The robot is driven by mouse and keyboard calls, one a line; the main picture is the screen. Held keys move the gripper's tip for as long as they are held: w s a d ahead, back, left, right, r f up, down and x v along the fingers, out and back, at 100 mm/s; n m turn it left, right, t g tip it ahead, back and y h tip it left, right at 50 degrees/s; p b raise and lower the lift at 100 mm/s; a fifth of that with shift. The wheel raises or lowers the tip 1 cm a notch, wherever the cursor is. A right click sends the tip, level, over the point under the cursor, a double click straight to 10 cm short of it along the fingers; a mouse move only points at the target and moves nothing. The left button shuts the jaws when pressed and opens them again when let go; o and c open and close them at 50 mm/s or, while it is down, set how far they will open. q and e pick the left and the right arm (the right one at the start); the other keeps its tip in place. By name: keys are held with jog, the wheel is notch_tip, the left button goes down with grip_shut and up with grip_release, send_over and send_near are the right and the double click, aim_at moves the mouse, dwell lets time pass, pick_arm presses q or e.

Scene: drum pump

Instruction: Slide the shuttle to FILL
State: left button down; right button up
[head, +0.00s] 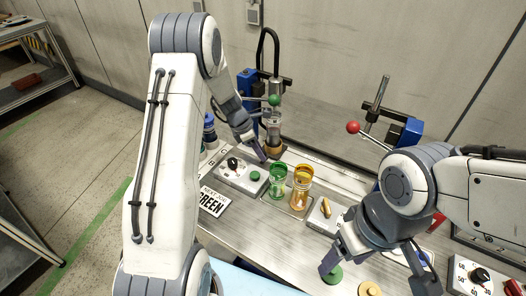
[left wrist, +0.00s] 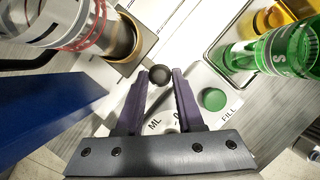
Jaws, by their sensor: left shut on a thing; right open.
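The shuttle appears as a black ball knob (left wrist: 160,74) in the left wrist view, lying between the tips of my left gripper (left wrist: 160,82). The gripper is shut on the knob. In the head view my left gripper (head: 261,154) is low beside the glass cylinder of the green-knobbed pump (head: 272,120), and its fingers hide the knob. A FILL label (left wrist: 229,115) shows to the right of the fingers in the left wrist view. The shuttle's track is mostly hidden. My right gripper (head: 378,268) is open and empty over the front of the bench.
A green vessel (head: 278,180) and an amber vessel (head: 301,186) stand in a tray right of my left gripper. A control box with a green button (head: 255,175) lies in front. A sign reading GREEN (head: 211,201) stands nearby. A red-knobbed pump (head: 353,127) stands at the right.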

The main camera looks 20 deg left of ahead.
pick_arm(q)
jog(key=shift+w+a+r, duration=0.1)
jog(key=shift+w+a, duration=0.05)
jog(key=shift+a, duration=0.2)
jog(key=c, duration=0.8)
grip_release()
jog(key=shift+a, duration=0.1)
jog(key=shift+c, duration=0.2)
jog(key=shift+d, duration=0.3)
